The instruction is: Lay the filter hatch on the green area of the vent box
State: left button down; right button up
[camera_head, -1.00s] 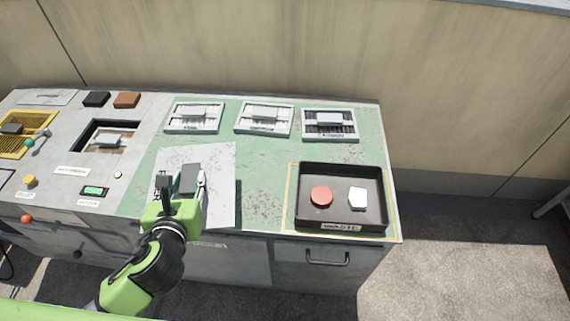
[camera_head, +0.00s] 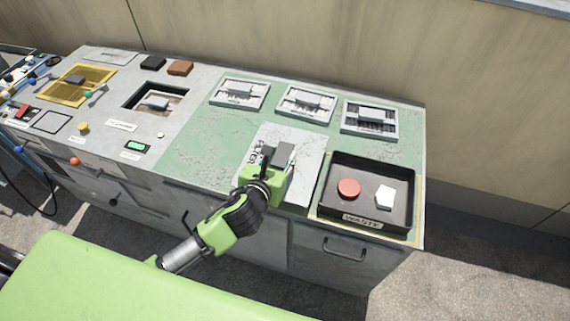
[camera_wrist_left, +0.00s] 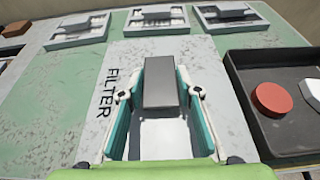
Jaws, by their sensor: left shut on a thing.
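The filter hatch (camera_head: 309,162) is a flat pale-grey plate with a dark grey block handle and the word FILTER along its left side. In the left wrist view the hatch (camera_wrist_left: 208,78) spreads out beneath the fingers. My left gripper (camera_head: 272,160) is shut on the handle, with one finger on each side in the wrist view (camera_wrist_left: 161,92). The hatch is over the green area (camera_head: 197,147) of the bench-like box top, left of the black tray. I cannot tell whether it touches the surface. My right gripper is out of view.
A black tray (camera_head: 341,211) with a red disc (camera_head: 349,189) and a white piece (camera_head: 385,197) stands close at the right. Three white louvred vents (camera_head: 305,102) line the back. Clear green surface lies left of the hatch. A square opening (camera_head: 134,101) is further left.

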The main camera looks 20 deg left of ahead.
aim_at(285, 164)
pick_arm(q)
jog(key=shift+w+d+f, duration=0.2)
jog(key=shift+w+f, duration=0.45)
jog(key=shift+w+d+f+b, duration=0.1)
jog(key=shift+w+f+b, duration=0.1)
jog(key=shift+f, duration=0.75)
jog(key=shift+w+d+f+b, duration=0.1)
jog(key=shift+f+b, duration=0.05)
jog(key=shift+f, duration=0.75)
jog(key=shift+a+f, duration=0.1)
jog(key=c, duration=1.5)
grip_release()
jog(key=shift+s, duration=0.1)
jog(key=v, duration=1.2)
